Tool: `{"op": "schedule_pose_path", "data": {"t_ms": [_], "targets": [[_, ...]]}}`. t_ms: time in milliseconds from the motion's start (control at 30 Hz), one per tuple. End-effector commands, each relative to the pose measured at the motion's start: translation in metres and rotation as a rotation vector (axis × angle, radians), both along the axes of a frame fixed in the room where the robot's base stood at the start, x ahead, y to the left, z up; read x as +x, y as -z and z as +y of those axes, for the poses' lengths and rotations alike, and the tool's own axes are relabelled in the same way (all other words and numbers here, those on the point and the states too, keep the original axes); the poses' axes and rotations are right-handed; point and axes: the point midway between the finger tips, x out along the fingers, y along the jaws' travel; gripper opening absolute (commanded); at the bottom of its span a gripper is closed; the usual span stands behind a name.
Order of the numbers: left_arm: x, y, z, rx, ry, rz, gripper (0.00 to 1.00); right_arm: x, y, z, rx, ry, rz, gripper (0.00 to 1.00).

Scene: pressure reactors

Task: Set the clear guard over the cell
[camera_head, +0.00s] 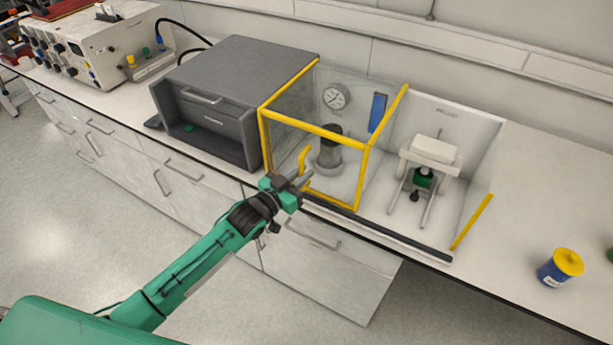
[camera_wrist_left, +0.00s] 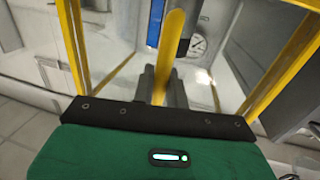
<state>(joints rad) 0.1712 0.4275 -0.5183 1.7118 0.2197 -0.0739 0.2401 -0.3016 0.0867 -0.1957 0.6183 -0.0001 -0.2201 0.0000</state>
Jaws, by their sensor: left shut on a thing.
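The clear guard (camera_head: 316,128) is a see-through box with yellow edges, in the middle of the head view on the counter. Its yellow frame also shows in the left wrist view (camera_wrist_left: 292,62). A grey cell with a dark top (camera_head: 328,158) shows through its panels; I cannot tell whether the guard rests on the surface around it. My left gripper (camera_head: 302,181) is at the guard's front, shut on its upright yellow handle (camera_head: 303,160). In the left wrist view the handle (camera_wrist_left: 172,45) stands between the fingers (camera_wrist_left: 161,85). My right gripper is not in view.
A grey cabinet (camera_head: 235,75) stands close on the guard's left. A stand with a white block (camera_head: 432,151) is on its right, near a yellow-edged side panel (camera_head: 472,222). A dark rail (camera_head: 385,230) runs along the front. A blue jar with yellow lid (camera_head: 561,267) stands far right.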

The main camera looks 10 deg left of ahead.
Motion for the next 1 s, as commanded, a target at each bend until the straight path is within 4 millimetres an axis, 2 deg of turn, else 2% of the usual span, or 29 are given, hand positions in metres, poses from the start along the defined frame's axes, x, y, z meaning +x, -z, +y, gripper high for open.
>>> {"op": "schedule_pose_path", "data": {"t_ms": [200,233,300,333,733,1000], "targets": [[0.002,-0.002,0.004,0.003,-0.006,-0.002,0.0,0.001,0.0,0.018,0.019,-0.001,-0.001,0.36],[0.002,-0.002,0.004,0.004,-0.007,-0.002,0.16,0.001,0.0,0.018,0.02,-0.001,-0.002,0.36],[0.002,-0.002,0.004,0.004,-0.007,-0.002,0.3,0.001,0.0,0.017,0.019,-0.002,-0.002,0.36],[0.002,-0.002,0.004,0.003,-0.007,-0.002,0.32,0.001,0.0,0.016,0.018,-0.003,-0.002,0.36],[-0.006,0.001,0.006,0.003,-0.004,-0.001,0.32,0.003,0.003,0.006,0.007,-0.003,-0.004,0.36],[-0.046,0.004,0.029,0.004,-0.004,0.001,0.32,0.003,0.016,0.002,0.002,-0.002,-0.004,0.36]]}}
